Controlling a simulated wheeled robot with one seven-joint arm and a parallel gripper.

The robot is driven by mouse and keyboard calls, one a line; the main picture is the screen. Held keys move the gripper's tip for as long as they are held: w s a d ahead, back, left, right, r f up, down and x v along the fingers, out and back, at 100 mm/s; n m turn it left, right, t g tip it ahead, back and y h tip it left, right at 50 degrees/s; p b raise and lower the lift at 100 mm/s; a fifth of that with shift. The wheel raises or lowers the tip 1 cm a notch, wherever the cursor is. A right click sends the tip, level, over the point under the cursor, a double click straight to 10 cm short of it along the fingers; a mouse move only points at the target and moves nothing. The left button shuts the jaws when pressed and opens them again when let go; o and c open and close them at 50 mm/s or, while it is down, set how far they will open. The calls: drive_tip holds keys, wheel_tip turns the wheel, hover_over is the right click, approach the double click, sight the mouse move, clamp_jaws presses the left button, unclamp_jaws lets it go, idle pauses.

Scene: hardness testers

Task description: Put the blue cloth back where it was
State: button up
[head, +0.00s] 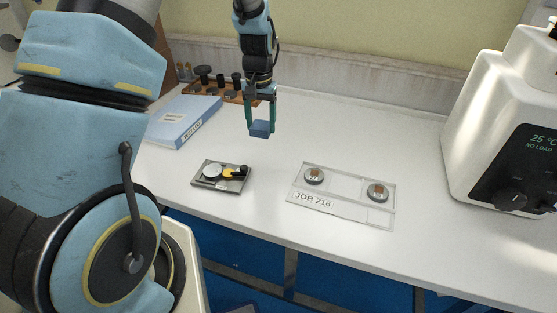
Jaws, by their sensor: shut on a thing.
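My gripper (261,122) hangs over the back left part of the white table, pointing down. Its fingers are shut on a small blue block-like thing, the blue cloth (261,130), at their tips. The cloth looks folded and held above the table, though the exact height is hard to tell. The tabletop just below and around it is bare.
A small dark tray (197,179) with round and yellow pieces lies in front. A clear "JOB 216" plate (346,187) holds two round samples. A blue binder (183,122), a wooden rack (228,95) and a white tester (500,130) stand around. The table's back middle is clear.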

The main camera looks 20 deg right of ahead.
sight(279, 157)
drive_tip(key=s+d+m, duration=0.1)
drive_tip(key=s+d, duration=0.1)
drive_tip(key=d, duration=0.2)
drive_tip(key=f+p, duration=0.1)
drive_tip(key=f, duration=0.2)
drive_tip(key=f+p, duration=0.1)
drive_tip(key=f, duration=0.1)
drive_tip(key=f+p, duration=0.1)
drive_tip(key=f, duration=0.2)
drive_tip(key=shift+d+f, duration=0.25)
drive_tip(key=shift+f, duration=0.05)
drive_tip(key=shift+f, duration=0.1)
drive_tip(key=o, duration=1.3)
